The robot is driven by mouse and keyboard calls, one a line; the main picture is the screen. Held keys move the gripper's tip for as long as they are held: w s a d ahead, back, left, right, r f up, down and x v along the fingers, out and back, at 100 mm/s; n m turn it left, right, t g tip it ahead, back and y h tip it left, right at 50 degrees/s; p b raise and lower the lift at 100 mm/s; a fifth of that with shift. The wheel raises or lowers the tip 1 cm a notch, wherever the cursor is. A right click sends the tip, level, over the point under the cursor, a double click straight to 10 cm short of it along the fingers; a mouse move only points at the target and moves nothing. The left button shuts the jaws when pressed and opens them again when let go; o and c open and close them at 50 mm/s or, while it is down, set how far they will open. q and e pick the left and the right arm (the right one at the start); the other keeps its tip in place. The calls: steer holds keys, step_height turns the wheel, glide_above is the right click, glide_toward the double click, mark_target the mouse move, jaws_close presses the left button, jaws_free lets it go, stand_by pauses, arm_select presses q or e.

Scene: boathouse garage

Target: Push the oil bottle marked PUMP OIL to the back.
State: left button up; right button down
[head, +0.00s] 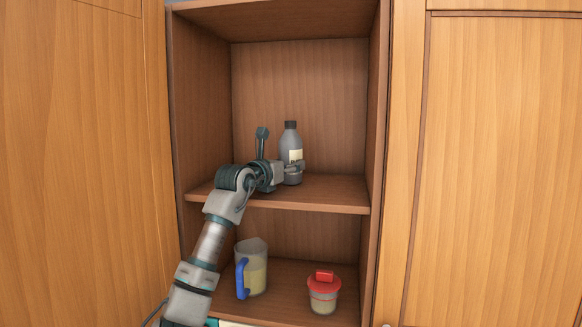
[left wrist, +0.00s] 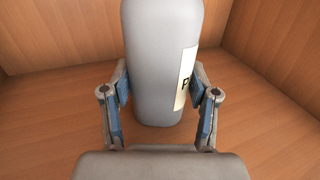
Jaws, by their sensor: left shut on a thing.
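The oil bottle (head: 291,138) is grey with a dark cap and a pale label, and stands upright on the middle shelf of the open cabinet. In the left wrist view the bottle (left wrist: 160,60) fills the middle, with its label turned to the right and only a letter P readable. My left gripper (head: 292,168) reaches in from the left at the bottle's lower part. In the left wrist view its fingers (left wrist: 160,92) lie on both sides of the bottle, shut on it. My right gripper is not in view.
The middle shelf (head: 330,192) has free room right of the bottle. A dark teal upright part (head: 262,143) shows left of the bottle, partly hidden by my arm. On the shelf below stand a jug with a blue handle (head: 242,278) and a red-lidded jar (head: 323,290).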

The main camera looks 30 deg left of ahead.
arm_select(q)
steer(key=shift+s+d+f, duration=0.1)
steer(key=shift+d, duration=0.25)
steer(key=o, duration=1.5)
steer(key=shift+w, duration=0.2)
steer(key=shift+w+a+f, duration=0.1)
steer(key=shift+w, duration=0.05)
steer(key=shift+s+a, duration=0.3)
steer(key=s, duration=0.7)
steer(key=s+a, duration=0.1)
steer(key=s, duration=0.3)
steer(key=shift+s, duration=0.15)
steer(key=shift+f, duration=0.1)
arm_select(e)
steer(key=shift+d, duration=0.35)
arm_select(q)
steer(key=shift+d, duration=0.2)
steer(key=shift+a, duration=0.1)
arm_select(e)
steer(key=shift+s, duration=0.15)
